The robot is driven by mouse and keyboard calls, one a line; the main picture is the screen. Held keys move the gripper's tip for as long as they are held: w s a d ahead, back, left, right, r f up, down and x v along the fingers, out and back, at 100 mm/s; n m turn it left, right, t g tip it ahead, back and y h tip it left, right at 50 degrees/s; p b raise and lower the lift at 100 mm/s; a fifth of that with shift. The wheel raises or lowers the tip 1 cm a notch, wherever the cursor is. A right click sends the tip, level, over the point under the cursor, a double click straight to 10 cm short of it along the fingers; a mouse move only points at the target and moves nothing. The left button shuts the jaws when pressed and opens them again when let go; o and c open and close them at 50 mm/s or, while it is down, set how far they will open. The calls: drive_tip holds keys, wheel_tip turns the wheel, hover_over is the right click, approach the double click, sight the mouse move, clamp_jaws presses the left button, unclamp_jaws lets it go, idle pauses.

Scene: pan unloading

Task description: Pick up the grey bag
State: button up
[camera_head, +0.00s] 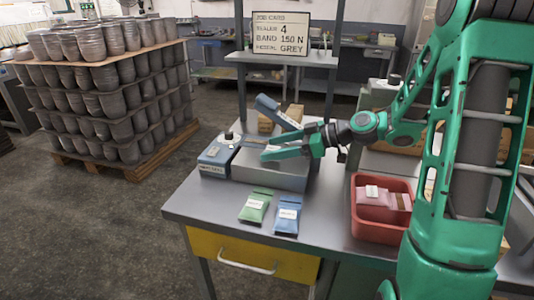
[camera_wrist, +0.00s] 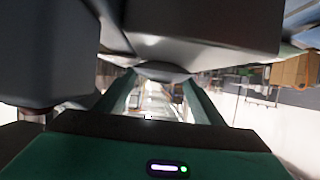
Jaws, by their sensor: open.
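I cannot make out a grey bag in either view. A green bag (camera_head: 256,207) and a blue bag (camera_head: 288,214), each with a white label, lie flat and apart on the grey bench (camera_head: 225,211). Pinkish bags (camera_head: 376,196) lie in a red bin (camera_head: 357,219) to the right. My gripper (camera_head: 266,146) is over the grey bench sealer (camera_head: 272,173), pointing left, with its green fingers apart. In the wrist view, the fingers (camera_wrist: 160,88) are spread with no bag visible between them. A large grey body (camera_wrist: 205,25) fills the top of that view.
A blue box (camera_head: 217,156) with a label stands left of the sealer. A job card (camera_head: 281,33) above the bench reads sealer 4, band 150 N, and GREY. A pallet of stacked grey pots (camera_head: 110,90) stands at the left. The bench front is partly clear.

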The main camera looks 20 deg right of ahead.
drive_tip(key=c, duration=0.9)
drive_tip(key=shift+o, duration=0.2)
drive_tip(key=shift+d, duration=0.1)
drive_tip(key=shift+r, duration=0.1)
